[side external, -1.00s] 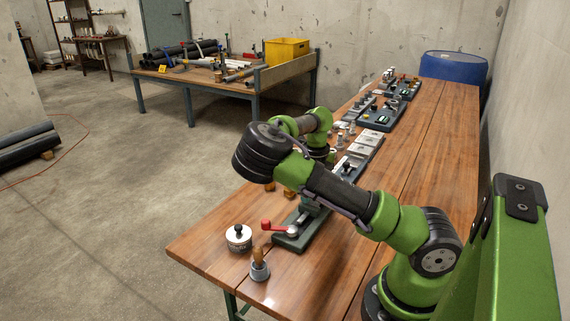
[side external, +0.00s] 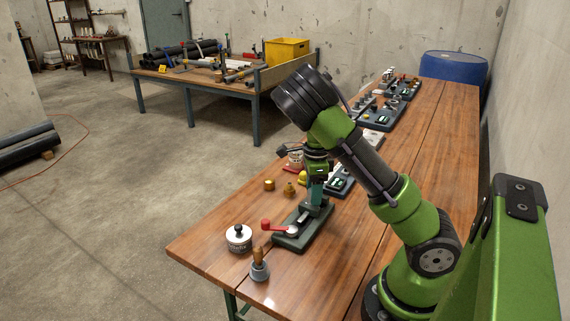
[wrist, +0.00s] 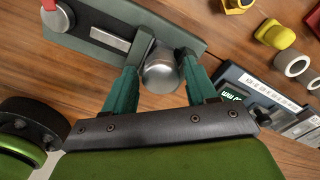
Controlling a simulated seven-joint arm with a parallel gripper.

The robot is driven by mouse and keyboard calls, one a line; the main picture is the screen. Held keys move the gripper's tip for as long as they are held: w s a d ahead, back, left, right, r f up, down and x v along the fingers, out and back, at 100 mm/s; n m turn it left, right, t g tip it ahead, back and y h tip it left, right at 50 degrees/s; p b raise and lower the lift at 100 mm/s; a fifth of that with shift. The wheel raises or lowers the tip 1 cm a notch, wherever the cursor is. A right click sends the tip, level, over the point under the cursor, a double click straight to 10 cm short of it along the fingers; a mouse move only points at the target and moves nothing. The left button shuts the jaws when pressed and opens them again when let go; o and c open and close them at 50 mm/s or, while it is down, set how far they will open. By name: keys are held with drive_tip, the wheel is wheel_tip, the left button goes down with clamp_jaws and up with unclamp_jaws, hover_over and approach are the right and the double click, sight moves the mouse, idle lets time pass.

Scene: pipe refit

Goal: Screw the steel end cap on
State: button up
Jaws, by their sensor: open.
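A bright steel round part (wrist: 162,74), which looks like the end cap, sits between the two teal fingers of my gripper (wrist: 162,68) in the wrist view. The fingers are open, one on each side of it; I cannot tell whether either touches it. The grey-green vise base (wrist: 205,47) lies behind it, with a red-handled lever (wrist: 49,4) at its far end. In the side view my gripper (side external: 316,192) points down at the right end of the vise (side external: 292,238). The steel part and any pipe thread are hidden there.
A white tin (side external: 238,240) and a wooden-handled brush in a grey pot (side external: 260,268) stand near the bench's front edge.

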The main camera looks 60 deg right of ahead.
drive_tip(key=n, duration=0.6)
idle(0.3)
drive_tip(key=m, duration=0.5)
drive_tip(key=shift+m, duration=0.3)
drive_tip(key=shift+c, duration=0.3)
drive_tip(key=shift+s, duration=0.1)
clamp_jaws()
